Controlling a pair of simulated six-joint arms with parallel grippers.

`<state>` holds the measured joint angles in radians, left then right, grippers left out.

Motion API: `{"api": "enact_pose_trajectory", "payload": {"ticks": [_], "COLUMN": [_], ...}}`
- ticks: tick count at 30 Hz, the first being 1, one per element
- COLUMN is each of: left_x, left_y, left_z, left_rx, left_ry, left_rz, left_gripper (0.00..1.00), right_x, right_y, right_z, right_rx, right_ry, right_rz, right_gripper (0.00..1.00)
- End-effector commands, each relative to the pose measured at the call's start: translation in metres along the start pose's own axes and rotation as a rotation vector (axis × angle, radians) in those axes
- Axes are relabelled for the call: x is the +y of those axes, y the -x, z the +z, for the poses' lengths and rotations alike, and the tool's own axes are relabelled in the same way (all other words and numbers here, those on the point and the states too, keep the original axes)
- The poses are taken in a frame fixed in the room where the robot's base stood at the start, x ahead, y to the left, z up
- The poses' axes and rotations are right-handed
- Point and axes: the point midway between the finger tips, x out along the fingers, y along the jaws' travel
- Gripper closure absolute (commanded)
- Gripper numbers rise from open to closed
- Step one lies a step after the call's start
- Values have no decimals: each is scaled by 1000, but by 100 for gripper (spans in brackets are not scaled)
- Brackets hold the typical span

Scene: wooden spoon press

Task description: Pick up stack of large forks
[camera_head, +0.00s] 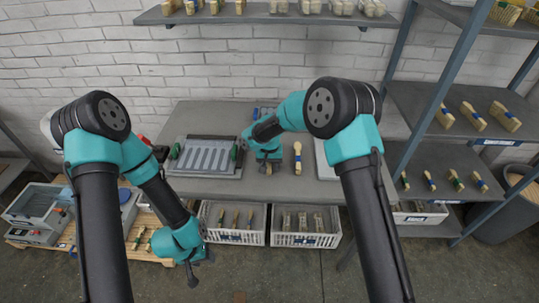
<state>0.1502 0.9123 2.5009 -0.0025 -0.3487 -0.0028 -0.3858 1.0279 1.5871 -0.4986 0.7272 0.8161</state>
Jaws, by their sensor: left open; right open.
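A pale wooden bundle (297,158) lies lengthwise on the grey table, just right of my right gripper; its dark band shows, but I cannot tell whether it is forks. My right gripper (268,167) points down over the table beside it, open and apart from it. My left gripper (193,274) hangs low in front of the table, left of the white crates, open and empty. Banded wooden bundles stand in the left crate (232,238) and the right crate (305,240). Which bundles are large forks is too small to tell.
A slotted metal press plate (205,156) with green handles lies on the left of the table (215,111). A pale board (326,165) lies at the right, partly behind my arm. Right shelves (405,98) hold more bundles. A wooden pallet (150,250) stands on the floor at left.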

Motion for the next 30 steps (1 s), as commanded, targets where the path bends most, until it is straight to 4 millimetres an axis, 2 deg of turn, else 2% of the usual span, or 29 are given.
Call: {"api": "enact_pose_trajectory", "payload": {"ticks": [10, 25, 30], "left_x": [0, 0, 0], "left_y": [0, 0, 0], "left_z": [0, 0, 0], "left_rx": [0, 0, 0], "left_ry": [0, 0, 0], "left_rz": [0, 0, 0], "left_gripper": [48, 48, 48], "right_x": [0, 0, 0], "right_y": [1, 1, 1], "right_z": [0, 0, 0], "right_rx": [0, 0, 0], "right_ry": [0, 0, 0], "right_rz": [0, 0, 0], "right_gripper": [52, 99, 100]}}
